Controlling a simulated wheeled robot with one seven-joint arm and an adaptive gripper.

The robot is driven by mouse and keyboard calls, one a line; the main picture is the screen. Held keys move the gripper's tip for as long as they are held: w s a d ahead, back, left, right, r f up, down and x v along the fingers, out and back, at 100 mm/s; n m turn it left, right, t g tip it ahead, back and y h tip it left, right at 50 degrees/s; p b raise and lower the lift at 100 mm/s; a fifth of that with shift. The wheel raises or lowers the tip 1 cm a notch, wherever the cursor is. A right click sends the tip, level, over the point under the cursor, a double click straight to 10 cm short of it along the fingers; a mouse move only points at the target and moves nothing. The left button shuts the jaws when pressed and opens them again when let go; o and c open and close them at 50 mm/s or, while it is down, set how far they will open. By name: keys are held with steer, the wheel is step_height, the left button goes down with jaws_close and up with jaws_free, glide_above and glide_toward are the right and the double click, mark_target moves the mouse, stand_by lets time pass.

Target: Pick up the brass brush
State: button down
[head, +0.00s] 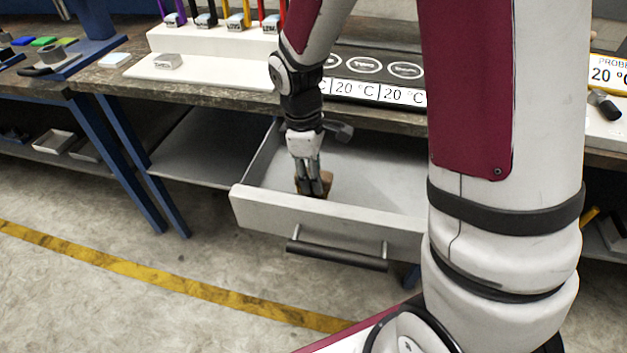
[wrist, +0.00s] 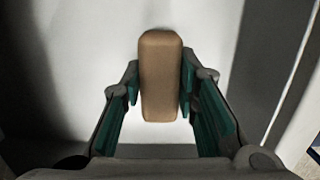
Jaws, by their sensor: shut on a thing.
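The brass brush shows as a tan-brown block with rounded ends (wrist: 160,78) in the wrist view, lying between my fingers inside an open drawer (head: 375,223). My gripper (wrist: 160,92) is shut on it, one finger against each long side. In the head view my gripper (head: 314,190) reaches down into the drawer near its front panel, and only a small brown part of the brush (head: 327,181) shows beside the fingers. Any bristles are hidden. I cannot tell whether the brush touches the drawer floor.
The drawer's front panel with its dark handle (head: 337,256) stands close to my gripper. The workbench (head: 130,80) above carries a white rack and temperature displays (head: 375,92). Blue table legs (head: 145,165) stand at left. My arm blocks the right side.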

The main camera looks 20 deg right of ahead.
step_height(320, 180, up, 10)
steer(key=shift+r+p, duration=0.1)
steer(key=shift+p, duration=0.9)
